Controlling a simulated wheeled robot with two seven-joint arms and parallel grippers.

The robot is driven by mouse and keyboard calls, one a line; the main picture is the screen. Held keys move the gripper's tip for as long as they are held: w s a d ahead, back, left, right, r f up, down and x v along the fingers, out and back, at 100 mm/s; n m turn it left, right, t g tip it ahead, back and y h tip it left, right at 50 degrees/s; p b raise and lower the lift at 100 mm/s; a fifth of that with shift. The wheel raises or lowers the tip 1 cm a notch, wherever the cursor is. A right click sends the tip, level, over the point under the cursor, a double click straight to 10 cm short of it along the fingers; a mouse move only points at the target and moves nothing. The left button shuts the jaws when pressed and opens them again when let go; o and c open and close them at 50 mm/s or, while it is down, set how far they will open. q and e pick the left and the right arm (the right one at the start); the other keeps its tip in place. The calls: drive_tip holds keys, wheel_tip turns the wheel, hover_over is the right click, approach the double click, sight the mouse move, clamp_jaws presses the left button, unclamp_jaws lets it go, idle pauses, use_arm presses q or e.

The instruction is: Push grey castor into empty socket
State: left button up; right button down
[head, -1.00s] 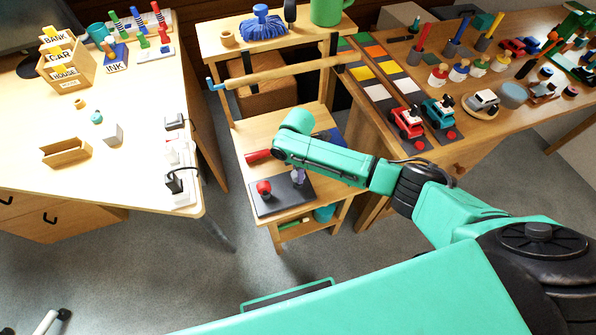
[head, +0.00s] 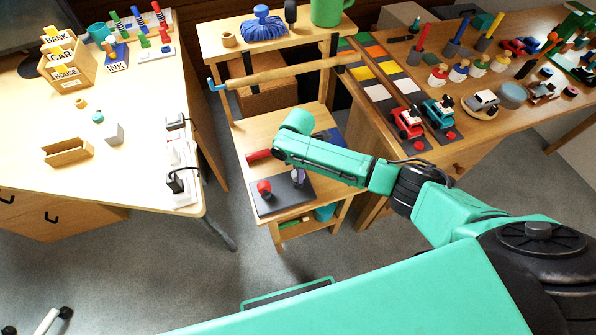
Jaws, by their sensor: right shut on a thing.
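A dark board (head: 284,202) lies on the low shelf of the small wooden stand. A red castor (head: 264,188) stands at its left part. A small grey-purple piece, which looks like the grey castor (head: 299,178), is upright at the board's back right, just below my right forearm. My right gripper (head: 298,168) is mostly hidden behind the arm and is shut on this piece. Whether the piece touches the board or sits in a socket is hidden. I cannot make out an empty socket. My left gripper is out of view.
A red cylinder (head: 259,155) lies close to the arm's bend. A wooden rail (head: 290,70) crosses the stand above the arm. The stand's top holds a blue brush (head: 262,24) and a green mug (head: 327,10). Toy cars (head: 408,122) stand on the right table.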

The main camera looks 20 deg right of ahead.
drive_tip(key=shift+f, duration=0.45)
idle(0.3)
drive_tip(key=c, duration=0.5)
unclamp_jaws()
drive_tip(key=shift+r, duration=0.1)
wheel_tip(320, 180, up, 14)
drive_tip(key=shift+r+p, duration=0.25)
drive_tip(key=shift+p, duration=0.1)
drive_tip(key=shift+f, duration=0.1)
